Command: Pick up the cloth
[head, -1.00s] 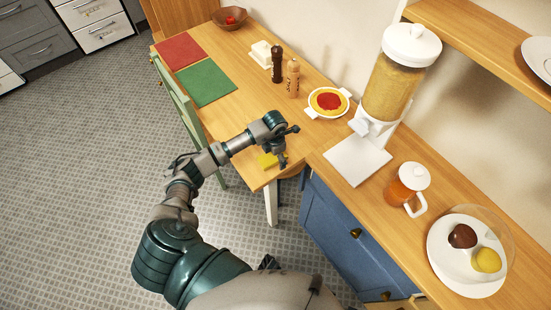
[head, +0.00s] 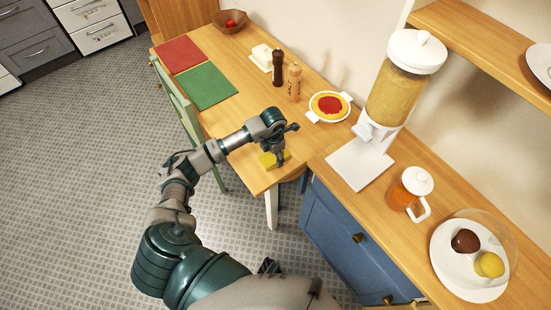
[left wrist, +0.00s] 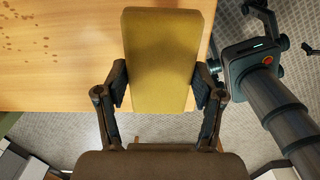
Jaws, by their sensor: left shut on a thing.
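The cloth (head: 268,160) is a yellow, folded, block-like piece near the front end of the wooden table. In the left wrist view the cloth (left wrist: 160,60) fills the space between the fingers, over the table edge. My left gripper (head: 281,160) points down at the cloth and is shut on it, with a finger pad (left wrist: 160,86) against each side. I cannot tell whether the cloth touches the table. A dark arm part of mine shows at the right of the left wrist view; its finger state is unclear.
On the table stand a pie dish (head: 329,106), two mills (head: 294,82), a butter dish (head: 262,56), a bowl (head: 230,21) and red and green mats (head: 207,85). A cereal dispenser (head: 362,166) and a jug (head: 405,190) stand on the right counter. A green chair (head: 183,110) stands left.

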